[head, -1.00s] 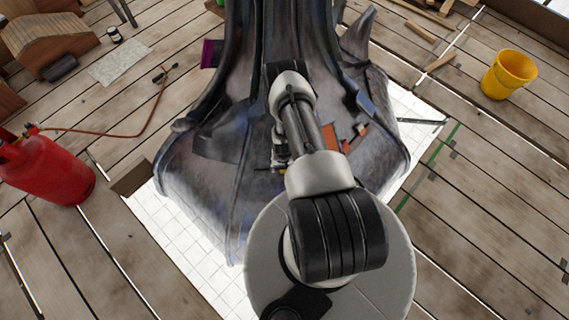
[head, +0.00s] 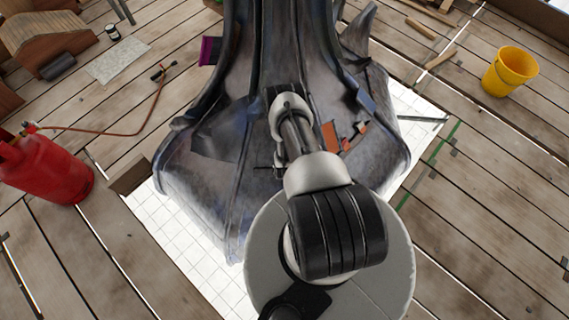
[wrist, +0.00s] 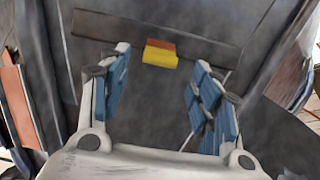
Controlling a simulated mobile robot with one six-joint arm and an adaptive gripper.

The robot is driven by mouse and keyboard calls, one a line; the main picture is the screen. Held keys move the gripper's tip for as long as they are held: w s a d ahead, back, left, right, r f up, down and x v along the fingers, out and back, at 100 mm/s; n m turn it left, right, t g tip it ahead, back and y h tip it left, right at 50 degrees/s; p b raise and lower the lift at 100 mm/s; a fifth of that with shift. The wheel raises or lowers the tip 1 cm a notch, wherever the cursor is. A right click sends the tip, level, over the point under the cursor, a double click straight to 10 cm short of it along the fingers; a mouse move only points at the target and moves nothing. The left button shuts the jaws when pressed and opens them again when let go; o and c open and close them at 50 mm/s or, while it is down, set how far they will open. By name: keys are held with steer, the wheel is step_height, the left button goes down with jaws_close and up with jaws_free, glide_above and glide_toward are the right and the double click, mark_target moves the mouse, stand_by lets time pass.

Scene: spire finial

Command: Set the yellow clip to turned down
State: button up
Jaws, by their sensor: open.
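The yellow clip (wrist: 160,57) shows in the wrist view as a small block with a yellow lower face and an orange-brown upper face. It sits against a dark strip (wrist: 205,45) on the grey metal surface. My gripper (wrist: 161,78) is open, with blue-padded fingers on either side of the picture. The clip appears between and beyond the fingertips, and nothing is held. In the head view my arm hides the clip and most of the gripper, in front of the dark spire finial (head: 215,190).
A red gas cylinder (head: 45,170) with a hose stands at the left. A yellow bucket (head: 510,72) stands at the right on the plank floor. Orange patches (head: 330,136) show on the finial right of my arm. White tiled sheeting (head: 185,240) lies under the finial.

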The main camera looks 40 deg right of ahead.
steer(key=b+x, duration=0.3)
steer(key=x, duration=0.4)
steer(key=shift+c, duration=0.5)
steer(key=shift+w, duration=0.1)
steer(key=c, duration=1)
